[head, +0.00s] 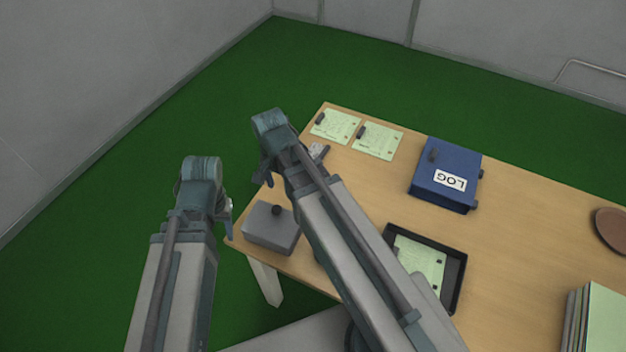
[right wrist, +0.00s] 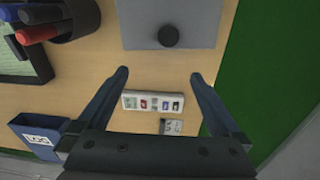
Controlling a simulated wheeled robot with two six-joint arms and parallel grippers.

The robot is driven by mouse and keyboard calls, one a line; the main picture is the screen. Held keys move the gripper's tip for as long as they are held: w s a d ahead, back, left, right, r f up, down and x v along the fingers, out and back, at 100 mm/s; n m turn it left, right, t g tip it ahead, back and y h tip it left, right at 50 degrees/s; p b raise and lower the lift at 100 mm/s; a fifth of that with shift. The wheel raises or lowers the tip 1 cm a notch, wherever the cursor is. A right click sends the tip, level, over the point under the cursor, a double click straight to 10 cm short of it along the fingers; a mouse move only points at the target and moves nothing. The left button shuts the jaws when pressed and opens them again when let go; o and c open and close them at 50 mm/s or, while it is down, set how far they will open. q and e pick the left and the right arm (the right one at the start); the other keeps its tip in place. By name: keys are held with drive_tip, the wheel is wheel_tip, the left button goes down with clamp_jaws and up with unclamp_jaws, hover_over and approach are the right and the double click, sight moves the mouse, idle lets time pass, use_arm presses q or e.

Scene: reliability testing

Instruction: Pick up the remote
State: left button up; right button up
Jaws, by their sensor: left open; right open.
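A pale flat bar with several coloured patches (right wrist: 153,102) lies on the table in the right wrist view. It may be the remote, but I cannot tell for certain. A small grey item with markings (right wrist: 172,127) lies just beside it. My right gripper (right wrist: 158,74) is open and empty above the table, with the bar showing between its fingers. In the head view my right arm hides most of that spot. My left gripper (head: 228,208) is open and empty, off the table's left edge, near a grey box.
The grey box with a dark knob (head: 270,228) stands at the table's left edge. Two green sheets (head: 378,141), a blue LOG box (head: 445,172), a black tray (head: 456,285), a brown round object (head: 611,230) and a paper stack (head: 603,315) are on the table. The middle right is clear.

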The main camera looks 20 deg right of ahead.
drive_tip(key=w+d+r+m+p, duration=0.2)
drive_tip(key=w+d+m, duration=0.5)
drive_tip(key=d+m, duration=0.8)
drive_tip(key=f+b, duration=0.2)
drive_tip(key=b, duration=0.1)
drive_tip(key=a+f+m+b, duration=0.1)
drive_tip(key=f+b, duration=0.1)
drive_tip(key=f, duration=0.1)
drive_tip(key=a+f+m+b, duration=0.1)
drive_tip(key=f+b, duration=0.2)
drive_tip(key=shift+a+f+y+b, duration=0.15)
drive_tip(key=shift+f+y+b, duration=0.05)
drive_tip(key=shift+y+b, duration=0.15)
drive_tip(key=shift+s, duration=0.1)
drive_tip(key=f+b, duration=0.5)
drive_tip(key=shift+s+d+f, duration=0.1)
drive_tip(key=shift+s+d, duration=0.2)
drive_tip(key=shift+s, duration=0.05)
drive_tip(key=c, duration=1.6)
